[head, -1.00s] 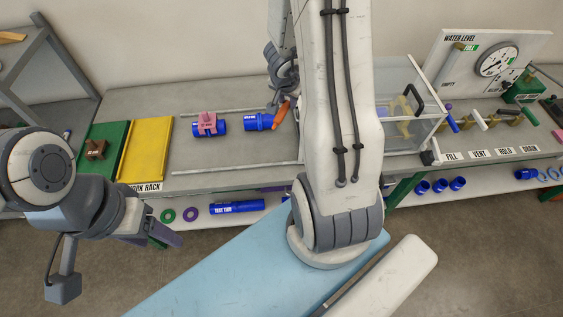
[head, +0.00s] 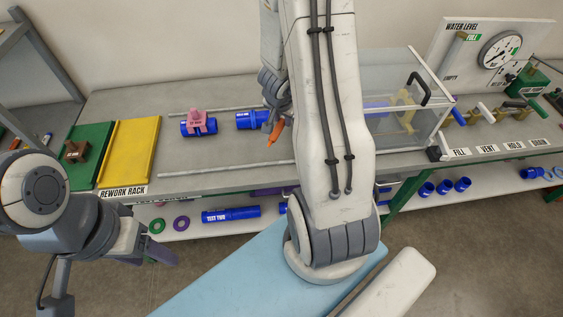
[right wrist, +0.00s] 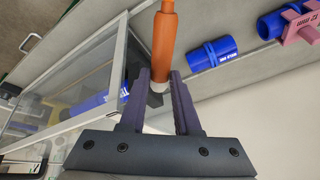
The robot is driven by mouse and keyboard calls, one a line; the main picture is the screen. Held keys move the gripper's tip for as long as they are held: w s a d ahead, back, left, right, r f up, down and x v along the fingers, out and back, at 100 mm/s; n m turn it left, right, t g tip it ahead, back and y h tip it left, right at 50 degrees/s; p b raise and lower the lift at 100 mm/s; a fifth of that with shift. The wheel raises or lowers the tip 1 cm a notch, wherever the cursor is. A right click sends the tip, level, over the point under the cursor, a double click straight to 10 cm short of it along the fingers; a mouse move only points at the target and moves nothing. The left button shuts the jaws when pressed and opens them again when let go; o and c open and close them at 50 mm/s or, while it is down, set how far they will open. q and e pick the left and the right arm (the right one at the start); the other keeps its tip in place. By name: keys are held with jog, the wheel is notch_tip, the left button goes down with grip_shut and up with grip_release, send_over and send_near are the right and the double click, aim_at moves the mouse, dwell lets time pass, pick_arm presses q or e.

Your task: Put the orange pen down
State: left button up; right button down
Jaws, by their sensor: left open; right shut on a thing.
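The orange pen (head: 274,133) is held by my right gripper (head: 279,112), just right of a blue pipe piece (head: 250,119) over the grey bench. In the right wrist view the pen (right wrist: 163,40) sticks out from between the dark fingers of the gripper (right wrist: 160,82), which are shut on its pale end. I cannot tell whether the pen touches the bench. My left gripper (head: 155,252) is in front of the bench at lower left, open and empty, partly hidden by its own arm. My right arm hides part of the bench.
A blue pipe with a pink clamp (head: 198,123) lies left on the bench. A yellow panel (head: 129,152) and green panel (head: 88,157) are further left. A clear-walled box (head: 405,115) stands right of my right arm. The bench front between the rails is clear.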

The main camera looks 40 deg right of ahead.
notch_tip(320, 180, down, 12)
jog(key=b, duration=0.9)
jog(key=shift+f, duration=0.15)
jog(key=shift+f+b, duration=1.05)
jog(key=shift+f, duration=1)
jog(key=shift+f, duration=0.1)
jog(key=c, duration=0.6)
grip_release()
